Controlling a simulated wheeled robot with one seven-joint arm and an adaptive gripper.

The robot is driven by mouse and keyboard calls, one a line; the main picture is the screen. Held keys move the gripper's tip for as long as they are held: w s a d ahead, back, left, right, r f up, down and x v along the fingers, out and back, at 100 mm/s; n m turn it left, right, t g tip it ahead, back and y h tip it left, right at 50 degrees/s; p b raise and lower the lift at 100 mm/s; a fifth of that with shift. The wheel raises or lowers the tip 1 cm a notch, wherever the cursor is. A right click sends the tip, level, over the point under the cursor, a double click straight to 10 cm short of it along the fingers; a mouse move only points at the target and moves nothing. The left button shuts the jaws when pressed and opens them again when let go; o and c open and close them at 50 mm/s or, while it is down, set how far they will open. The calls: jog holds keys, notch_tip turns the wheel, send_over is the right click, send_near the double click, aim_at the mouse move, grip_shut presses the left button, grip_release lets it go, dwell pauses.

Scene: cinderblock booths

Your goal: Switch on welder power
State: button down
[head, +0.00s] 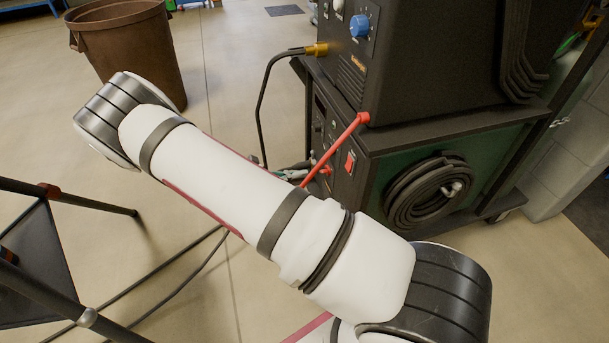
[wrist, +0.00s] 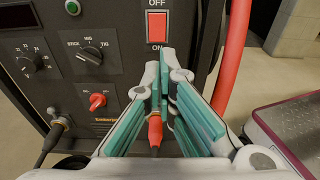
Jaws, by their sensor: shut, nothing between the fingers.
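The welder's red power switch (wrist: 157,26) is a rectangular rocker on the black front panel, with OFF above it and ON below it. It also shows in the head view (head: 350,162) on the lower unit of the welder. I cannot tell which way the rocker is tipped. My gripper (wrist: 164,62) is shut and empty, its teal-padded fingers converging just below the switch and the ON label. I cannot tell whether the tips touch the panel. In the head view my arm hides most of the gripper.
A red connector (wrist: 155,130) shows between my fingers. Dials, a red knob (wrist: 97,101) and a cable plug (wrist: 57,126) are on the left. A brown bin (head: 126,45) and a dark-framed stand (head: 40,250) are at left.

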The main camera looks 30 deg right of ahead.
jog(key=b+x, duration=0.3)
jog(key=x, duration=0.8)
jog(key=shift+s+d+f, duration=0.1)
jog(key=shift+d, duration=0.25)
jog(key=shift+s+d+f+g+h+b, duration=0.1)
jog(key=shift+d+f+g+h+b, duration=0.15)
jog(key=shift+h, duration=0.25)
jog(key=shift+s+d+f+g+h+b, duration=0.1)
jog(key=shift+d+h, duration=0.2)
jog(key=shift+h, duration=0.2)
jog(key=shift+a, duration=0.1)
jog(key=p, duration=0.3)
send_near(348, 170)
jog(key=v, duration=0.6)
jog(key=shift+f, duration=0.15)
